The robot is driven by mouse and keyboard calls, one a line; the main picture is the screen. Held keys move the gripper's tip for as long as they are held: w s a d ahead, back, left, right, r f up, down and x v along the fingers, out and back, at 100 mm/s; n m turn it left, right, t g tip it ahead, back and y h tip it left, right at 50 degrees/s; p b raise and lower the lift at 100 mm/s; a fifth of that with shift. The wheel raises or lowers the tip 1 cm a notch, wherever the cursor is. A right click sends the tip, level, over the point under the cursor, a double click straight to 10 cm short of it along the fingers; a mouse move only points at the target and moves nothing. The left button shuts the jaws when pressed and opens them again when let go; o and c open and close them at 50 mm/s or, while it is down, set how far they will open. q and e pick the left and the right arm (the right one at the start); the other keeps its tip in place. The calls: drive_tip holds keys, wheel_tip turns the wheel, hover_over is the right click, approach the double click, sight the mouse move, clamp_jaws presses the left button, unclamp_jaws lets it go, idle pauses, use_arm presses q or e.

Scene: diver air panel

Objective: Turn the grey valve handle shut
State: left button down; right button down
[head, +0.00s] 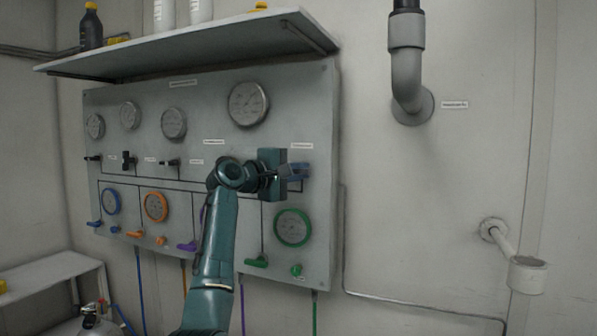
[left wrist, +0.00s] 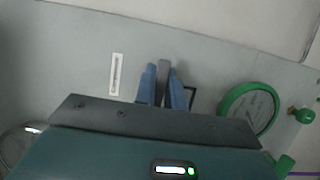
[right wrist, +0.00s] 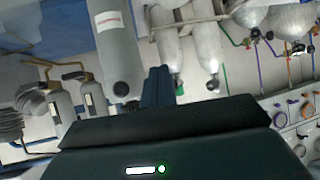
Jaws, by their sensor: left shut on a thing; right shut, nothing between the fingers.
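The grey valve handle (left wrist: 163,78) shows in the left wrist view as a narrow grey bar between the blue fingers. My left gripper (left wrist: 163,85) is shut on it, with a finger on each side. In the head view my left gripper (head: 297,171) is at the right part of the panel, below a small white label; there the fingers and wrist mostly hide the handle. My right gripper (right wrist: 158,85) shows only in the right wrist view, shut and empty, pointing toward gas cylinders.
The grey panel (head: 215,120) carries several gauges, black valves and coloured handles. A green-ringed gauge (head: 293,228) sits just below my left gripper. A shelf (head: 200,45) juts out above the panel. A grey pipe (head: 407,75) and a wall bracket (head: 515,260) are to the right.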

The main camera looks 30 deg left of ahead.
use_arm(q)
drive_tip(key=c, duration=1.5)
unclamp_jaws()
